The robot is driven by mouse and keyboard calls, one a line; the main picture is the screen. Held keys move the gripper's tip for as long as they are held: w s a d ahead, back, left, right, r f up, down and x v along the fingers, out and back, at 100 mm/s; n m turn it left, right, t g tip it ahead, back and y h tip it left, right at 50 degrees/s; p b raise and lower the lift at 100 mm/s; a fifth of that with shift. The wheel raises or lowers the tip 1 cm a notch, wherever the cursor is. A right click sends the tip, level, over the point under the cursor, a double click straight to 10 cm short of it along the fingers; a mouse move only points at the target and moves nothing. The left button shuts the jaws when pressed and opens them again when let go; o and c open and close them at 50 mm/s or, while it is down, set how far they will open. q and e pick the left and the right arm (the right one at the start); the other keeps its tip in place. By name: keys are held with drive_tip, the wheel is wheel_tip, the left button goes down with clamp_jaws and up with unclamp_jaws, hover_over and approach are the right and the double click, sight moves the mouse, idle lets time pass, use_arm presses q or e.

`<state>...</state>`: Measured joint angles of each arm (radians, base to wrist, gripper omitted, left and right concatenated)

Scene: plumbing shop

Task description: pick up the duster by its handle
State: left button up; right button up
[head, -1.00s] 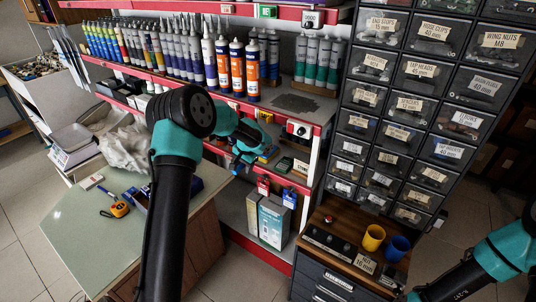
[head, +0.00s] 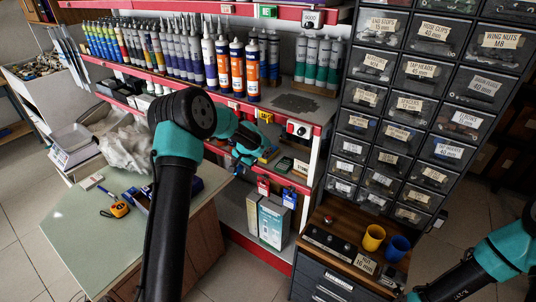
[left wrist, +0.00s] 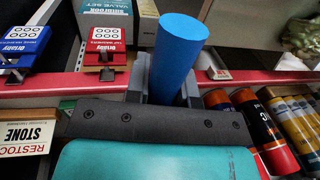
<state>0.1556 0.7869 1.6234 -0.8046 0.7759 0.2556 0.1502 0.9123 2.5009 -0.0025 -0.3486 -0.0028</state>
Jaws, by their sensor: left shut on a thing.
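In the left wrist view a thick, smooth blue cylinder (left wrist: 182,55), which looks like the duster's handle, sticks up from between the fingers of my left gripper (left wrist: 165,92). The gripper is shut on it. The duster's head cannot be made out. In the head view my left gripper (head: 246,158) is at the front of the middle red-edged shelf, partly hidden behind my own arm. The handle is too small and covered to make out clearly there. My right arm shows at the lower right, but its gripper is outside the picture.
Tubes and cartridges (head: 232,65) line the upper shelf. Red and blue tags (head: 289,198) hang below the shelf edge near my left gripper. A drawer cabinet (head: 410,130) stands to the right. A green-topped bench (head: 85,235) with a tape measure (head: 116,209) lies left.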

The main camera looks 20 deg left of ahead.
use_arm(q)
clamp_jaws()
drive_tip(key=shift+r, duration=0.15)
drive_tip(key=shift+r, duration=0.25)
drive_tip(key=shift+s+d+r, duration=0.1)
drive_tip(key=shift+s+r, duration=0.05)
drive_tip(key=shift+r, duration=0.6)
drive_tip(key=shift+s+d+r, duration=0.1)
drive_tip(key=shift+s+r, duration=0.05)
drive_tip(key=shift+r, duration=0.55)
drive_tip(key=s+d+r, duration=0.1)
drive_tip(key=s+d, duration=0.7)
drive_tip(key=s, duration=0.5)
drive_tip(key=shift+r, duration=0.2)
